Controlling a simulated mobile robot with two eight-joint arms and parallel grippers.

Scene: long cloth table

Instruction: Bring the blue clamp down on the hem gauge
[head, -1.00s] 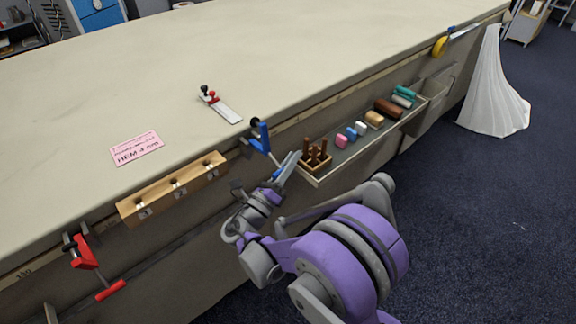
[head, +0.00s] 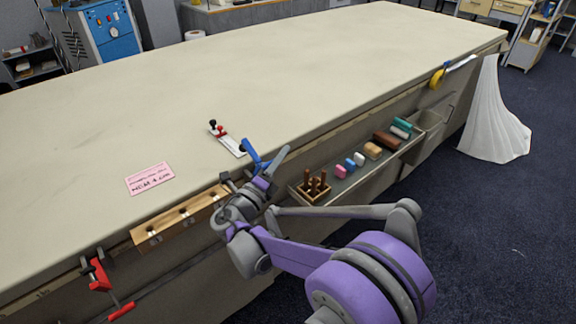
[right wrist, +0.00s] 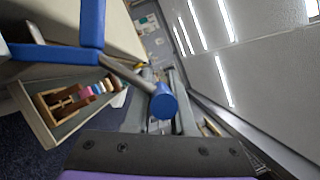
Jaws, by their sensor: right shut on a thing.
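The blue clamp (head: 251,153) is in my right gripper (head: 278,160), at the table's front edge. In the right wrist view its blue frame (right wrist: 91,22) and a metal rod lead to a round blue handle end (right wrist: 163,102) between my two fingers (right wrist: 158,108). The hem gauge (head: 231,143), a flat metal strip with a red and a black knob, lies on the tabletop just behind the clamp. In the head view the clamp's dark tip overlaps the gauge's near end; I cannot tell whether they touch. My left gripper is not in view.
A pink note (head: 150,178) lies on the cloth table (head: 330,75). A wooden block (head: 172,222) and a red clamp (head: 98,273) are on the front edge. An open tray (head: 345,181) with several coloured pieces sticks out right of my gripper. Most of the tabletop is clear.

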